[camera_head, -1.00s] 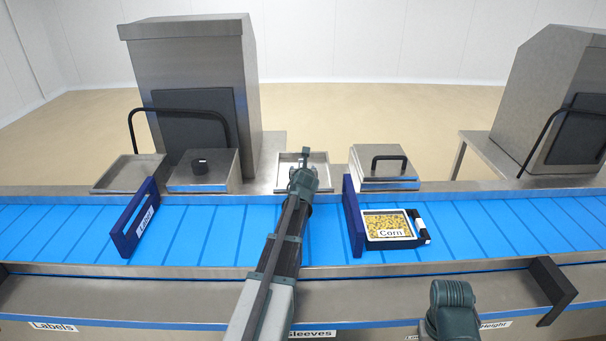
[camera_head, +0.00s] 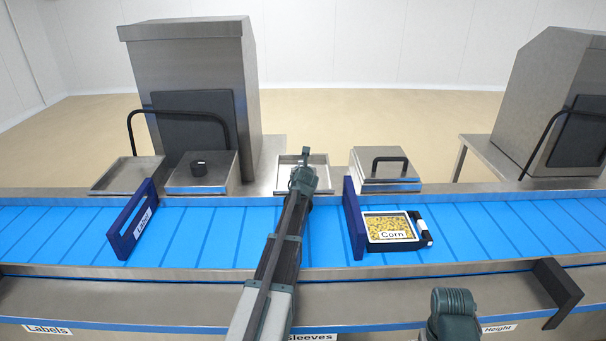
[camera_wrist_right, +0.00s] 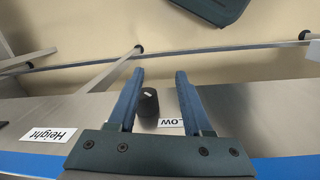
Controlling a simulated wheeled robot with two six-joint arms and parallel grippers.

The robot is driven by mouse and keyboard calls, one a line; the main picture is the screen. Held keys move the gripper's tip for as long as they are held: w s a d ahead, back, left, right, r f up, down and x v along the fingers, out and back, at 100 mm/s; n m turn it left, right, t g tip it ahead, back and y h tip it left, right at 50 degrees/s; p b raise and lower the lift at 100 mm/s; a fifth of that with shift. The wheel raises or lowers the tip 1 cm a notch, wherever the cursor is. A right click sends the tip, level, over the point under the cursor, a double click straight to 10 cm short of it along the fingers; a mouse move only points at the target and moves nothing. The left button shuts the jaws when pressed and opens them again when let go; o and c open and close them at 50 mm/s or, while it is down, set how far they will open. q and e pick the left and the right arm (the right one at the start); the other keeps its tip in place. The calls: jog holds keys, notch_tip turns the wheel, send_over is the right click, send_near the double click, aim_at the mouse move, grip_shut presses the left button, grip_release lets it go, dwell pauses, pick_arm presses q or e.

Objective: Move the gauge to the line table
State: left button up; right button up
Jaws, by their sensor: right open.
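A dark angled bracket (camera_head: 556,293) stands on the front metal ledge (camera_head: 150,300) near the Height label (camera_head: 500,328); I cannot tell for sure that it is the gauge. My right gripper (camera_wrist_right: 160,80) is open in the right wrist view. A small black knob-like cylinder (camera_wrist_right: 148,102) shows between its fingers, beside a partly hidden label ending in LOW; I see no contact. In the head view only a dark part of my right arm shows at the bottom. My left gripper (camera_head: 304,160) reaches over the conveyor; its jaws are too small to judge.
The blue conveyor (camera_head: 210,240) carries a Corn tray (camera_head: 391,238), with a blue upright (camera_head: 354,220) beside it and a blue Label frame (camera_head: 135,222) further left. Metal boxes and shallow trays stand behind. Sealer machines (camera_head: 195,70) stand behind left and right.

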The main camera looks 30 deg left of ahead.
pick_arm(q)
grip_shut()
jog(key=shift+r+p, duration=0.8)
jog(key=shift+r, duration=0.05)
jog(key=shift+s+d+r+p, duration=0.15)
jog(key=shift+s+r+p, duration=0.1)
jog(key=shift+r+p, duration=0.35)
jog(key=shift+s+d+r+p, duration=0.1)
jog(key=shift+s+r+p, duration=0.1)
jog(key=shift+r+p, duration=0.35)
jog(key=s+d+r+p, duration=0.1)
jog(key=s+d, duration=0.7)
jog(key=s, duration=0.4)
jog(key=shift+s, duration=0.4)
